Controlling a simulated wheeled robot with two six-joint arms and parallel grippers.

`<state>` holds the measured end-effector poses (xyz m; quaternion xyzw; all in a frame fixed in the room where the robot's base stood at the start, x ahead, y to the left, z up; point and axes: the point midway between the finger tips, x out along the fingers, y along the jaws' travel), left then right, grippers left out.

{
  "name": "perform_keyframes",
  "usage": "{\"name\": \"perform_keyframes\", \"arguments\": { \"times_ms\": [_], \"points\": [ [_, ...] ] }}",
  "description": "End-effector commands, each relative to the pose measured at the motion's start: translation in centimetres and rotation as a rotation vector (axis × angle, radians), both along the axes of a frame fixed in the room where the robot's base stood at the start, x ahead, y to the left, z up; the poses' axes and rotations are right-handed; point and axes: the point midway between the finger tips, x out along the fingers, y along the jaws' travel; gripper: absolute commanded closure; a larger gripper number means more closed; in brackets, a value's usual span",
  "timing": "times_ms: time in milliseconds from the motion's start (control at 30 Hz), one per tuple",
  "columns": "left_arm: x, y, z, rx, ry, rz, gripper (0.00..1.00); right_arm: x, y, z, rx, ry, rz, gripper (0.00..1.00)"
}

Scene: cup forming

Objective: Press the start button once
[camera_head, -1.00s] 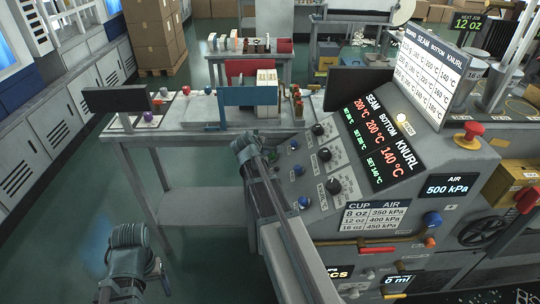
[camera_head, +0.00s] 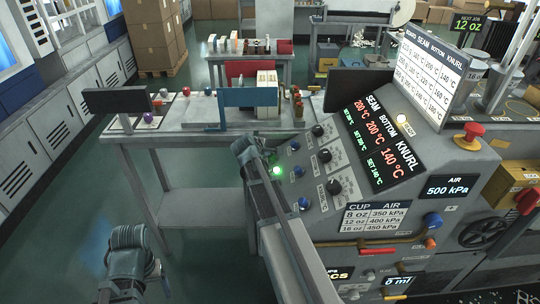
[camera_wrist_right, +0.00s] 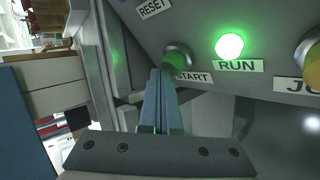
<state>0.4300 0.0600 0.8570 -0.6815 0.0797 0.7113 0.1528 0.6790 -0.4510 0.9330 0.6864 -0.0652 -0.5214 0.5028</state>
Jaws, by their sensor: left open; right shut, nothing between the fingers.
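The START button (camera_wrist_right: 178,58) is a round, dark green-tinted button in a metal collar on the grey machine panel, above its START label (camera_wrist_right: 194,77). My right gripper (camera_wrist_right: 164,78) is shut and empty, its fingertips at the button's lower left edge. They look to be touching or very close; I cannot tell which. The green RUN lamp (camera_wrist_right: 229,46) to the right of the button is lit, and its glow also shows in the head view (camera_head: 276,170). There my right gripper (camera_head: 247,153) is at the panel's left edge, its fingertips hard to see. My left gripper (camera_head: 130,238) hangs low at left, away from the panel.
A RESET label (camera_wrist_right: 154,8) is above the button, and a yellow button (camera_wrist_right: 313,66) is at the right. In the head view the panel (camera_head: 318,222) has several blue and black knobs close by. A red emergency stop (camera_head: 469,131) is farther right. A grey workbench (camera_head: 180,141) stands behind.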

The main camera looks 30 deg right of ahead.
Motion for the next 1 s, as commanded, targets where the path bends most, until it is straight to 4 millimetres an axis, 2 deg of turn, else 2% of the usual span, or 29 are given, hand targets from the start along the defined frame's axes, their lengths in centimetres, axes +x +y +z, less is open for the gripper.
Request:
{"name": "perform_keyframes", "arguments": {
  "times_ms": [200,667,1000],
  "points": [
    [0.0,0.0,1.2,0.0,0.0,0.0,0.2,0.3,0.5,1.2,0.0,0.002,0.0,1.0],
    [0.0,0.0,1.4,0.0,0.0,0.0,0.2,0.5,0.8,1.4,0.0,0.001,0.001,1.0],
    [0.0,0.0,4.0,0.0,0.0,0.0,0.2,1.4,2.2,4.0,-0.001,0.0,0.001,1.0]
  ]
}}
